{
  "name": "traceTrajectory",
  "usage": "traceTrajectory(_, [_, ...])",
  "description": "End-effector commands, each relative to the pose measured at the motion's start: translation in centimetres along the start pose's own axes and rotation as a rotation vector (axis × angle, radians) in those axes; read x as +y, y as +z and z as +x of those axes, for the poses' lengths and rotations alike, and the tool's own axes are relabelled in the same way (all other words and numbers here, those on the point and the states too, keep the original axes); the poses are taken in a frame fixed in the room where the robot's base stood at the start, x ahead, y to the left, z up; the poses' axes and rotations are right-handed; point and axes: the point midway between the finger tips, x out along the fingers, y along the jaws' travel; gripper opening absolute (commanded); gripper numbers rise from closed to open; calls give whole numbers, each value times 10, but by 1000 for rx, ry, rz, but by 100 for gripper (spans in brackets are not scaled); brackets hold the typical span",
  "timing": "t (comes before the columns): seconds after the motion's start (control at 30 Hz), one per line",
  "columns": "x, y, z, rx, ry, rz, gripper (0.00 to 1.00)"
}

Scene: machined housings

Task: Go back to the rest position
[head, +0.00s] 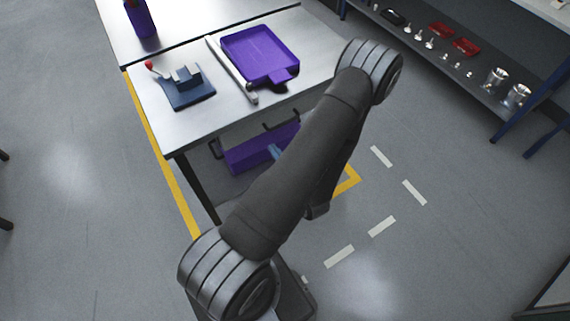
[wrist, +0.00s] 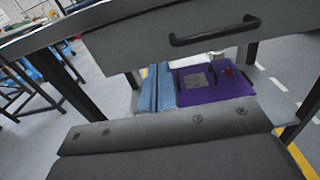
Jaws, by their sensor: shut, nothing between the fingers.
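My arm crosses the middle of the head view, bent at the elbow near the table's right side. My gripper is hidden behind the arm in that view. In the wrist view, my gripper (wrist: 175,142) fills the bottom as broad grey plates meeting along a seam, shut with nothing held. It faces the underside of the workbench, with a grey drawer front and black handle (wrist: 214,33) above and ahead. The gripper appears apart from the drawer.
The workbench (head: 205,125) carries a purple tray (head: 262,53), a steel bar (head: 232,70) and a blue clamp fixture (head: 186,88). A purple case (wrist: 213,84) and blue pieces (wrist: 157,90) lie below the drawer. A shelf (head: 425,62) with metal parts stands right. Floor right is free.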

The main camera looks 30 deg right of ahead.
Motion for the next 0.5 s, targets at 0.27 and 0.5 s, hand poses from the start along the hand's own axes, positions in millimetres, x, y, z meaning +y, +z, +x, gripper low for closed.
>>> traceTrajectory(0.27, [-1,0,-38,1,-4,2,0])
traceTrajectory(0.5, [0,0,-54,0,-2,2,0])
